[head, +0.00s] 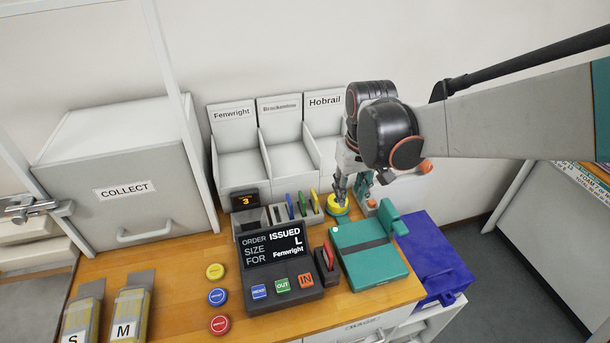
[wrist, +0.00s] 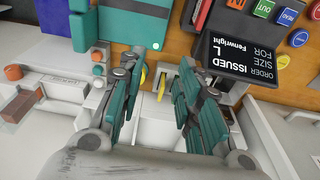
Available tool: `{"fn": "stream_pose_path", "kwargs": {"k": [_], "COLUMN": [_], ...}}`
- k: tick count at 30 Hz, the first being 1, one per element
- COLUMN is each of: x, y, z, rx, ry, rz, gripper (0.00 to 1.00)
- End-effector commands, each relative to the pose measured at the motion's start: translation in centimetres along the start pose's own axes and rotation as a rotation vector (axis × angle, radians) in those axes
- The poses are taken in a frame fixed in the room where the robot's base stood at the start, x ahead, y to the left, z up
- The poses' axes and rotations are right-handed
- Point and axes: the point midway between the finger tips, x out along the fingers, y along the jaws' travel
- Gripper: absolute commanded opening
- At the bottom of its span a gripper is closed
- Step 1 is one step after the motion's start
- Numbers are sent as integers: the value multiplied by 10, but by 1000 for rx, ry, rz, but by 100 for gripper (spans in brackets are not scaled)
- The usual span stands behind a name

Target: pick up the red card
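The red card (head: 328,253) stands upright in a small dark holder (head: 327,272) on the wooden counter, between the order terminal and a teal box. In the wrist view the red card (wrist: 203,14) shows at the top edge, partly cut off. My gripper (head: 349,190) is above the back of the counter, behind and slightly right of the card, and apart from it. In the wrist view my gripper (wrist: 160,68) has its two fingers spread, with nothing held between them.
The order terminal (head: 277,262) stands left of the card and the teal box (head: 370,254) right. A grey rack (head: 275,218) with blue, green and yellow cards is behind. A yellow round thing (head: 338,209) is under my gripper. A blue crate (head: 437,259) is at right.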

Motion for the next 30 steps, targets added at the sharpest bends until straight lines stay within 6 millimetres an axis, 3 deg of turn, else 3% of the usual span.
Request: {"fn": "stream_pose_path", "kwargs": {"k": [2, 4, 8, 21, 30], "x": [11, 23, 26, 100, 121], "y": [-19, -39, -60, -59, -60], "z": [2, 20, 48, 55, 58], "rx": [-17, -20, -19, -17, -16], "ry": [-49, -94, -121, -128, -128], "rz": [-9, -13, -8, -11, -11], "gripper": [32, 32, 32, 32, 32]}}
